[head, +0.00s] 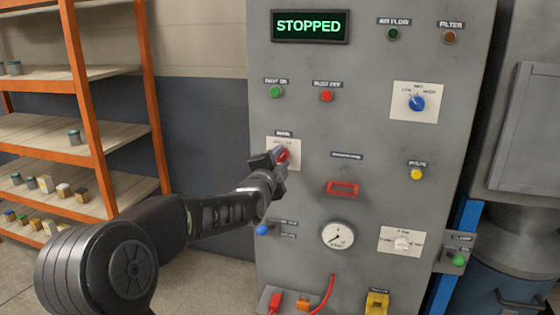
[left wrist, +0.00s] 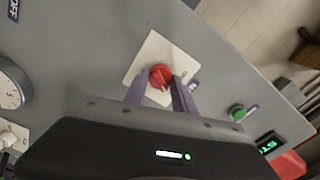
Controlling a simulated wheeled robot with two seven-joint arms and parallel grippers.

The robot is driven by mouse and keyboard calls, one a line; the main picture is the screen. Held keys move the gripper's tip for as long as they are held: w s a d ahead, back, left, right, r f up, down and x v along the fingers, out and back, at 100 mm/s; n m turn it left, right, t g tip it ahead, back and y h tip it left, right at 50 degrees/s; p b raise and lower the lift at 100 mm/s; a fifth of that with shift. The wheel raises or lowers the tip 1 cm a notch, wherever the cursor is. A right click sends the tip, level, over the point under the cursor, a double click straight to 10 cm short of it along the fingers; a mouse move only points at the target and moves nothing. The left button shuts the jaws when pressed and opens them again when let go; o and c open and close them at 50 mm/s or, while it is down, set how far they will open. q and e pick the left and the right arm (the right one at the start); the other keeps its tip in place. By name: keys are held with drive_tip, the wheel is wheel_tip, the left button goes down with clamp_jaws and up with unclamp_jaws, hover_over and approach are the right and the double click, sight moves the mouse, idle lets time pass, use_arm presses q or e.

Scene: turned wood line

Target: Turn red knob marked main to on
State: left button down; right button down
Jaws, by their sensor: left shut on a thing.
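The red knob (head: 283,155) sits on a white plate (head: 292,144) under a label reading MAIN, on the grey panel. It also shows in the left wrist view (left wrist: 160,76), with a pale pointer line on its face. My left gripper (head: 277,157) is at the knob, its two purple fingers on either side of it and shut on it. The fingers and hand hide much of the plate's lettering, so I cannot read where the pointer stands. A display (head: 310,26) at the top of the panel reads STOPPED in green. My right gripper is not in view.
Green (head: 276,92) and red (head: 326,96) buttons lie above the knob. A blue knob (head: 416,103), yellow button (head: 417,174), red handle (head: 342,189) and gauge (head: 338,235) are nearby. An orange shelf rack (head: 92,110) stands at left. Open floor lies between.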

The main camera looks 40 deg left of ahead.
use_arm(q)
drive_tip(key=c, duration=1)
unclamp_jaws()
drive_tip(key=shift+s, duration=0.1)
drive_tip(key=b+v, duration=0.1)
drive_tip(key=v, duration=0.6)
drive_tip(key=shift+s+d, duration=0.15)
drive_tip(key=shift+s, duration=0.15)
